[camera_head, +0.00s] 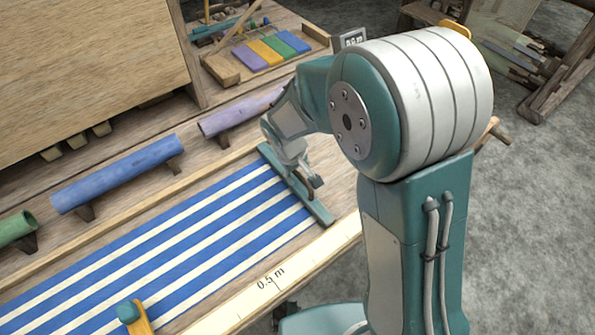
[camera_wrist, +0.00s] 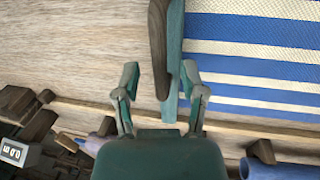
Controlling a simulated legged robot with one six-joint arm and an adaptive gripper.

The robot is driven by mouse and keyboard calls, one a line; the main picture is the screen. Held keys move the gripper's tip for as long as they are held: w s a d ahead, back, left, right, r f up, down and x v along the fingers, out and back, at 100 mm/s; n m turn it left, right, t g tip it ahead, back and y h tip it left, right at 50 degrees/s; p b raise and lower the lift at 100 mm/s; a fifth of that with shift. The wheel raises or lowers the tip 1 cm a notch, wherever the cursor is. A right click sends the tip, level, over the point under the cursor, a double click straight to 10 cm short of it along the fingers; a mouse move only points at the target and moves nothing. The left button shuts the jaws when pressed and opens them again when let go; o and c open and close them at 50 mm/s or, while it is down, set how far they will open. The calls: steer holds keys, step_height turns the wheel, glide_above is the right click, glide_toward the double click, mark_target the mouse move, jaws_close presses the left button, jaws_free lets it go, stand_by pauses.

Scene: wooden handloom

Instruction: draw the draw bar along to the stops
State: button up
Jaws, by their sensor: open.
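The draw bar (camera_head: 321,212) is a teal bar lying across the right end of the blue-and-white striped cloth (camera_head: 215,225). In the wrist view the bar (camera_wrist: 174,40) runs down between my fingers, with a dark handle (camera_wrist: 157,45) along its left side. The handle also shows in the head view (camera_head: 316,182). My gripper (camera_wrist: 162,85) is open, one finger on each side of the bar and handle; I cannot tell whether either finger touches. My gripper (camera_head: 302,174) is partly hidden behind my wrist in the head view. I cannot make out the stops.
A 0.5 m scale (camera_head: 270,278) runs along the near edge. A yellow piece with a teal knob (camera_head: 133,314) stands at the near left. Blue (camera_head: 120,176), purple (camera_head: 238,112) and green (camera_head: 16,228) rolls lie behind the cloth. Coloured blocks (camera_head: 268,50) sit at the back.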

jaws_close()
steer(key=shift+d, duration=0.1)
steer(key=w+d, duration=0.5)
steer(key=d, duration=0.3)
steer(key=w+d, duration=0.6)
steer(key=d, duration=0.2)
steer(key=w+d, duration=0.6)
steer(key=d, duration=0.3)
steer(key=shift+w+d, duration=0.2)
steer(key=shift+d, duration=0.05)
steer(key=shift+c, duration=0.9)
jaws_free()
steer(key=shift+o, duration=0.9)
steer(key=shift+w+d, duration=0.1)
steer(key=shift+d, duration=0.1)
steer(key=shift+r, duration=0.1)
